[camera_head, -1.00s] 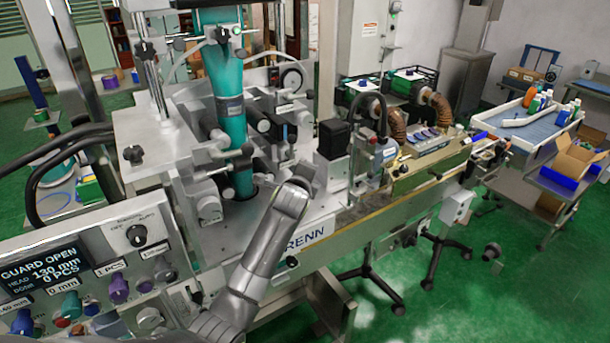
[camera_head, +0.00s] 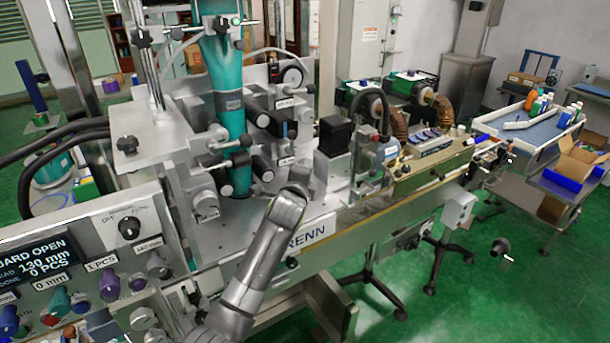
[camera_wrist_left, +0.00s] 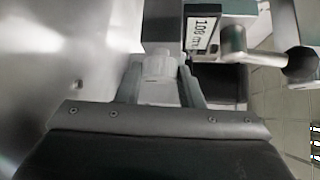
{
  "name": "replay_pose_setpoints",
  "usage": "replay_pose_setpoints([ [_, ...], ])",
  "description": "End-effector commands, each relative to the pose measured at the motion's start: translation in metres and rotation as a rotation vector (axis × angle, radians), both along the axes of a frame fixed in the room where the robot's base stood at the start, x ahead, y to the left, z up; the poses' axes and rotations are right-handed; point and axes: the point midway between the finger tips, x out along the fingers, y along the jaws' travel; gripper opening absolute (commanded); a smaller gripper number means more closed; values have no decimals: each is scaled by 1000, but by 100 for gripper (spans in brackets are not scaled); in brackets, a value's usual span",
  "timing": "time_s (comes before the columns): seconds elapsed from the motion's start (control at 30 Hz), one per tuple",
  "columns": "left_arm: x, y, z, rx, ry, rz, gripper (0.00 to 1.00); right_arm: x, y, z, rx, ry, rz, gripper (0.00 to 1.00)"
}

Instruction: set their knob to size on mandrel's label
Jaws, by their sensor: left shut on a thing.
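In the left wrist view my left gripper (camera_wrist_left: 158,82) has its two fingers around a pale grey knob (camera_wrist_left: 160,64), shut on it. A dark green block beside the knob bears a white label (camera_wrist_left: 203,33), sideways, perhaps "108 mm"; its digits are blurred. In the head view my left arm (camera_head: 262,262) reaches up to the machine front under the teal tube (camera_head: 230,120); its fingers and the held knob are hidden there. The control panel display (camera_head: 40,262) reads "GUARD OPEN", "130 mm" and "0 PCS". My right gripper is not in view.
A lever with a black ball (camera_wrist_left: 301,64) is close right of the held knob in the left wrist view. Panel knobs, a teal one (camera_head: 57,301) and a purple one (camera_head: 110,284), are left of my arm. The conveyor (camera_head: 400,205) runs off right.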

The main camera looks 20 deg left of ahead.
Motion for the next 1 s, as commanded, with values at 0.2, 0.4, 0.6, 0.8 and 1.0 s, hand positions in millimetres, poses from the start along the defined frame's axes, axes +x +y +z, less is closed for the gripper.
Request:
replay_pose_setpoints([
  [0.2, 0, 0, -1, 0, 2, 0, 56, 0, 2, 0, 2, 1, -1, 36],
  [0.4, 0, 0, 0, 0, 2, 0, 56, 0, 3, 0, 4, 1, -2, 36],
  [0.6, -6, -1, 0, 0, 0, -1, 56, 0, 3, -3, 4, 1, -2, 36],
  [0.8, -29, -4, 2, -2, -1, -1, 56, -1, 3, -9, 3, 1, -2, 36],
  [1.0, -58, -8, 5, -2, 0, -1, 56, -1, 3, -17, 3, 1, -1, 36],
])
